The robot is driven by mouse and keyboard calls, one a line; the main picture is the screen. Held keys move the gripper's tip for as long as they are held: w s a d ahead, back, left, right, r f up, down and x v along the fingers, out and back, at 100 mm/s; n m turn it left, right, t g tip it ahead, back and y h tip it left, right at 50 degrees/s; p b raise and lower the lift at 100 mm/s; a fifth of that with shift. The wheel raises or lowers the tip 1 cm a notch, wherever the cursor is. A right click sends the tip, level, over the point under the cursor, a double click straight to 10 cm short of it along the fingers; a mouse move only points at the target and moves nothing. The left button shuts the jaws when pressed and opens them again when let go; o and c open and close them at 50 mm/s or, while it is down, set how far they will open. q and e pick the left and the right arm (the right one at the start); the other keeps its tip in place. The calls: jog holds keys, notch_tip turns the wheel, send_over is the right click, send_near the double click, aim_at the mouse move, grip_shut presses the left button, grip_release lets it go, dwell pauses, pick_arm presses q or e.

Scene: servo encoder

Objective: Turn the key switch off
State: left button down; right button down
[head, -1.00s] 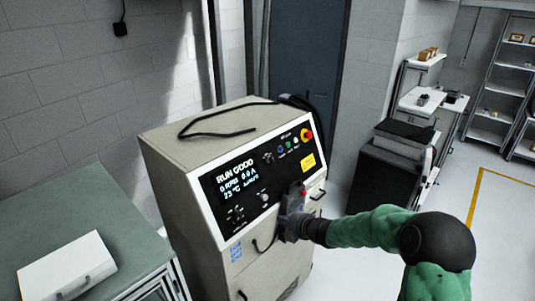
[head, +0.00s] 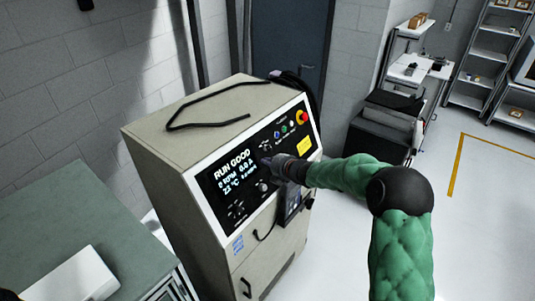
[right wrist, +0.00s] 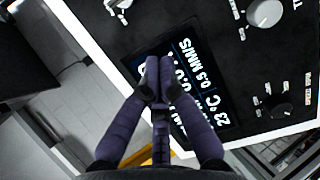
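The cabinet's sloped black control panel (head: 232,203) faces me in the head view, with a lit display (head: 233,172) reading "RUN GOOD". A small dark switch (head: 266,147) sits on the panel just above my right gripper (head: 270,163); I cannot tell surely that it is the key switch or which way it is turned. In the right wrist view my right gripper (right wrist: 156,77) has its purple fingers together, with nothing visible between them, in front of the display (right wrist: 200,90). A silver switch part (right wrist: 116,6) shows at the top edge, cut off.
A white knob (right wrist: 264,13) and a black knob (right wrist: 282,110) stand near the display. A red emergency button (head: 302,117) is at the panel's upper right. A black cable (head: 200,110) lies on the cabinet top. A green-topped bench (head: 60,225) stands at left.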

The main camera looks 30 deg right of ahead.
aim_at(268, 148)
jog(key=x, duration=0.4)
jog(key=shift+r+p, duration=0.1)
jog(key=shift+p, duration=0.2)
jog(key=d+p, duration=0.1)
jog(key=w+d, duration=0.1)
jog(key=shift+w+d+p, duration=0.1)
jog(key=shift+d+p, duration=0.2)
jog(key=shift+p, duration=0.1)
jog(key=shift+w+d, duration=0.15)
jog(key=shift+d, duration=0.35)
jog(key=shift+w+d+n+b, duration=0.1)
jog(key=shift+d+n+b, duration=0.2)
jog(key=shift+b, duration=0.25)
